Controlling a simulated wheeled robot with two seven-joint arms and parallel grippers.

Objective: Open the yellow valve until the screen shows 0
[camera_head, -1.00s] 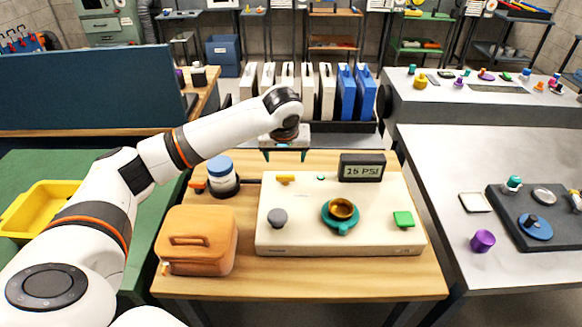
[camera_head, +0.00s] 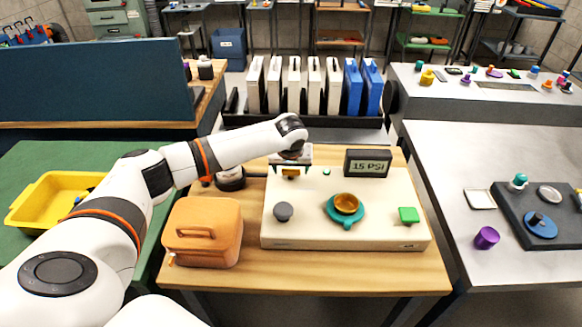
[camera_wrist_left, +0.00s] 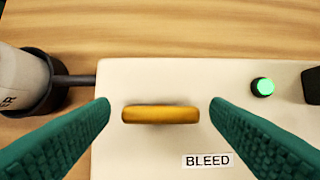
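The yellow valve (camera_wrist_left: 160,114) is a short bar handle on the cream panel box, above a label reading BLEED. It also shows in the head view (camera_head: 289,173), partly under my left gripper (camera_head: 290,168). In the left wrist view, the two teal fingers of my left gripper (camera_wrist_left: 160,112) are spread on either side of the valve, with a gap at each end. The gripper is open and holds nothing. The screen (camera_head: 368,163) at the back right of the cream box (camera_head: 300,232) reads 15 PSI. My right gripper is not in view.
A green lamp (camera_wrist_left: 262,87) is right of the valve. A grey knob (camera_head: 283,211), a teal and gold knob (camera_head: 346,207) and a green button (camera_head: 408,215) are on the box. A canister (camera_wrist_left: 20,82) stands left of it. An orange case (camera_head: 202,240) sits at the table's left.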

